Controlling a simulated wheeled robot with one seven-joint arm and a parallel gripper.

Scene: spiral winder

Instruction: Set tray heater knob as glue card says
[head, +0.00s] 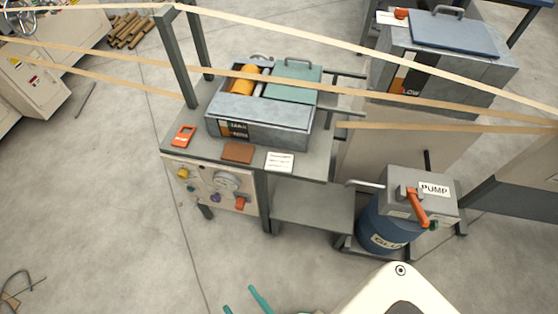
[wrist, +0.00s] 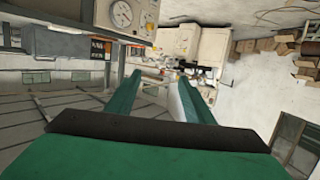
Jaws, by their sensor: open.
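The control panel (head: 205,189) is on the front of the glue stand. I cannot read which is the tray heater knob, nor the settings. A white card (head: 279,162) with small unreadable writing lies on the stand's top, before the glue tray (head: 262,128). My gripper (head: 245,301) is at the bottom edge of the head view, apart from the panel. In the wrist view my gripper (wrist: 160,90) is open and empty; a dial (wrist: 122,14) shows at upper left.
A blue glue drum (head: 384,230) with a pump stands right. Pale strips (head: 370,85) stretch across above the stand. The floor (head: 120,220) before the panel is clear.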

